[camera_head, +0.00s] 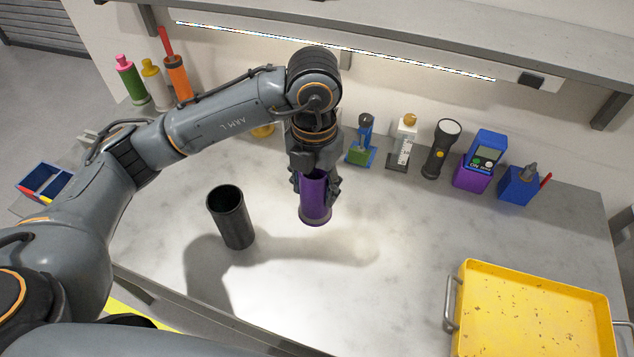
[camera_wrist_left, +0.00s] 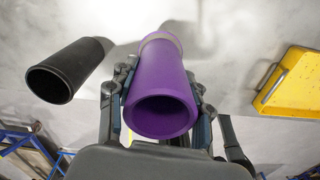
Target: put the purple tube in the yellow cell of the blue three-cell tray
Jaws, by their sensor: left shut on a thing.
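The purple tube (camera_head: 315,198) is upright in my left gripper (camera_head: 316,182), whose fingers are shut on its two sides. In the left wrist view the purple tube (camera_wrist_left: 163,90) fills the middle between the fingers, its open end towards the camera. I cannot tell whether its far end touches the table. The blue tray (camera_head: 46,181) is at the far left of the head view, partly hidden by my left arm. A little yellow shows at its near edge (camera_head: 45,199); the cell itself is mostly hidden. My right gripper is not in view.
A black open cylinder (camera_head: 231,217) stands on the table (camera_head: 330,290) left of the purple tube. A yellow tray (camera_head: 535,310) with a metal handle lies at the right. Bottles (camera_head: 130,78), a flashlight (camera_head: 441,148) and several small devices line the back. The table's front middle is clear.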

